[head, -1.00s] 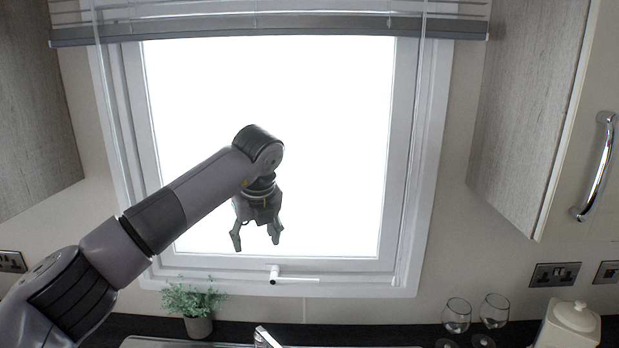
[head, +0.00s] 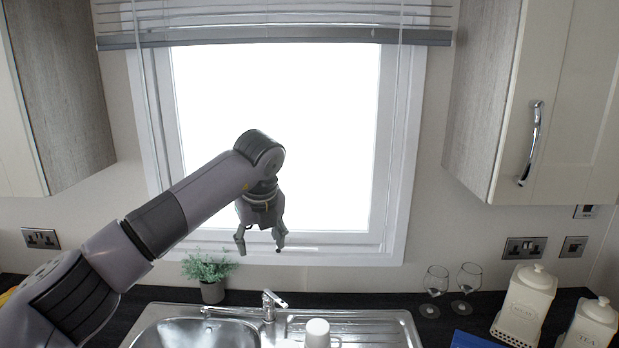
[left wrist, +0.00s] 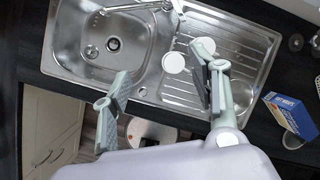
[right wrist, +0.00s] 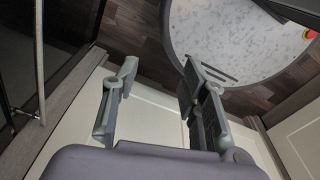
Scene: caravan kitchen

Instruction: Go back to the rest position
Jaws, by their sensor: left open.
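My left gripper (head: 261,243) hangs fingers-down in front of the window in the head view, open and empty. In the left wrist view its two fingers (left wrist: 165,88) are spread apart above the sink and counter, with nothing between them. My right gripper (right wrist: 155,85) shows only in the right wrist view. Its fingers are apart and empty, over pale cabinet fronts and the wood floor. The right arm is not in the head view.
A steel sink (head: 160,318) with a tap (head: 268,304) lies below the left gripper. A white cup (head: 317,332) is on the drainer. A potted plant (head: 211,276), two wine glasses (head: 435,285) and white canisters (head: 525,304) stand on the counter. Wall cabinets (head: 62,95) flank the window.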

